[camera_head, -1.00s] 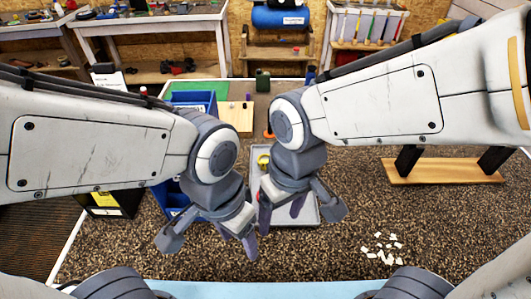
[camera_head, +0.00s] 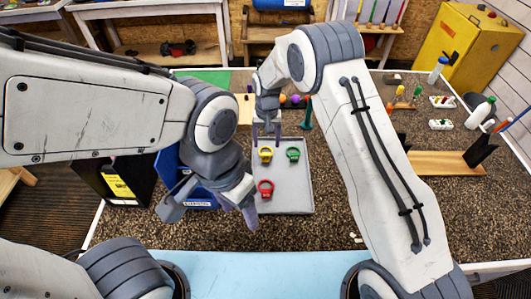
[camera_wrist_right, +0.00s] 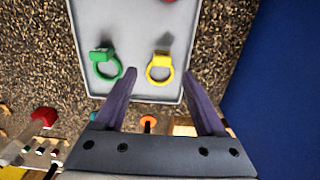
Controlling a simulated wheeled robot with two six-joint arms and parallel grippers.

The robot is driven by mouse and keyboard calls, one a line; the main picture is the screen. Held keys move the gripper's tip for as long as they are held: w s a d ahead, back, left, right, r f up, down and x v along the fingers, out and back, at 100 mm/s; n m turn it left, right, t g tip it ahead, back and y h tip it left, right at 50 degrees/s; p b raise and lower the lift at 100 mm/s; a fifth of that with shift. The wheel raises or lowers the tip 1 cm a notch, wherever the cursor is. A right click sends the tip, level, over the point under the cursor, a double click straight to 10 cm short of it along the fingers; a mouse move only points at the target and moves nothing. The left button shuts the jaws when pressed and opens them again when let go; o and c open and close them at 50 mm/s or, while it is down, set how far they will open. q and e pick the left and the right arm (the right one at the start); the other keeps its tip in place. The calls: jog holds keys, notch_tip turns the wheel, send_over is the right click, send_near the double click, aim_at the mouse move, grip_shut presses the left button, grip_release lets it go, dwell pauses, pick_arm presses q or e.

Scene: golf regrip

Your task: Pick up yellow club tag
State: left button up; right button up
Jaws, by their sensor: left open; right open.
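The yellow club tag (camera_head: 266,154) is a ring with a small block on it, lying on the grey tray (camera_head: 294,195) near its far left corner. In the right wrist view the yellow tag (camera_wrist_right: 159,68) lies just beyond and between my open fingers. My right gripper (camera_head: 266,138) is open and empty, above the far edge of the tray; it also shows in the right wrist view (camera_wrist_right: 163,85). A green tag (camera_head: 292,154) lies right of the yellow one, and a red tag (camera_head: 265,187) lies nearer. My left gripper (camera_head: 208,222) is open and empty, left of the tray.
A blue bin (camera_head: 171,178) stands left of the tray, partly behind my left arm. A dark green tool (camera_head: 306,115) stands behind the tray. A wooden board (camera_head: 440,163), bottles and a yellow cabinet (camera_head: 458,50) are at the right. The tray's near right part is bare.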

aim_at(266, 153)
jog(key=shift+f, duration=0.75)
notch_tip(266, 153, down, 4)
jog(key=p, duration=0.4)
jog(key=shift+a+f, duration=0.15)
jog(key=shift+f, duration=0.55)
jog(key=c, duration=1.1)
